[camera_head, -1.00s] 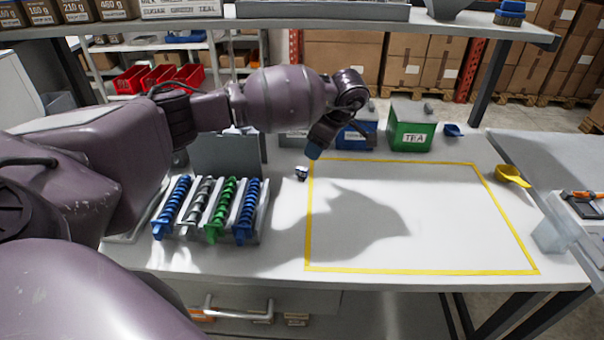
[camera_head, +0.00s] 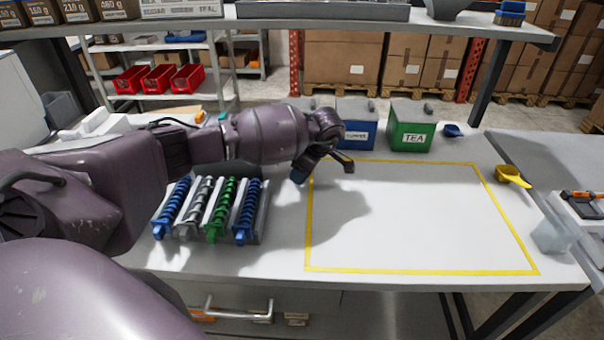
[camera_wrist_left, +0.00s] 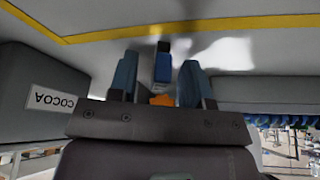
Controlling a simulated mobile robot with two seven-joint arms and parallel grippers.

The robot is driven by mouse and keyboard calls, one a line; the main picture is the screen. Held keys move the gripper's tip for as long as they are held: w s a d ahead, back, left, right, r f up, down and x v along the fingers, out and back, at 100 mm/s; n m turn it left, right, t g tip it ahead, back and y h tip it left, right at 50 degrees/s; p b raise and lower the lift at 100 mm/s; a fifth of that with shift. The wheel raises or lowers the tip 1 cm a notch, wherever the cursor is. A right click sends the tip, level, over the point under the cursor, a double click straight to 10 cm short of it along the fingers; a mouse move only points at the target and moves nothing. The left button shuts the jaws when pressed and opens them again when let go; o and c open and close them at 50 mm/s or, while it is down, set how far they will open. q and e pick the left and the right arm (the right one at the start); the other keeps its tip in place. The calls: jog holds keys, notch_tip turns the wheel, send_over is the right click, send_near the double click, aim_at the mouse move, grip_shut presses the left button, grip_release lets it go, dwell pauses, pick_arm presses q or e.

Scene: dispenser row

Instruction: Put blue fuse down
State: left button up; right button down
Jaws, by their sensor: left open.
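The blue fuse (camera_wrist_left: 162,66), a small blue piece with a dark end, shows in the left wrist view between my left gripper's fingers (camera_wrist_left: 160,72). The fingers are spread, with a gap on each side of it. I cannot tell whether it touches the table. An orange bit (camera_wrist_left: 161,100) shows nearer the palm. In the head view my left gripper (camera_head: 323,170) is open, low over the table (camera_head: 290,235) near the back left corner of the yellow outline (camera_head: 309,225). The fuse is not clearly visible there. My right gripper is in neither view.
A rack (camera_head: 262,215) with blue, grey and green spirals stands to the left. A blue bin (camera_head: 358,134) and a green TEA bin (camera_head: 411,140) stand behind the outline. A yellow scoop (camera_head: 512,176) lies at right. The outlined area is mostly clear.

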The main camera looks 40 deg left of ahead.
pick_arm(q)
grip_shut()
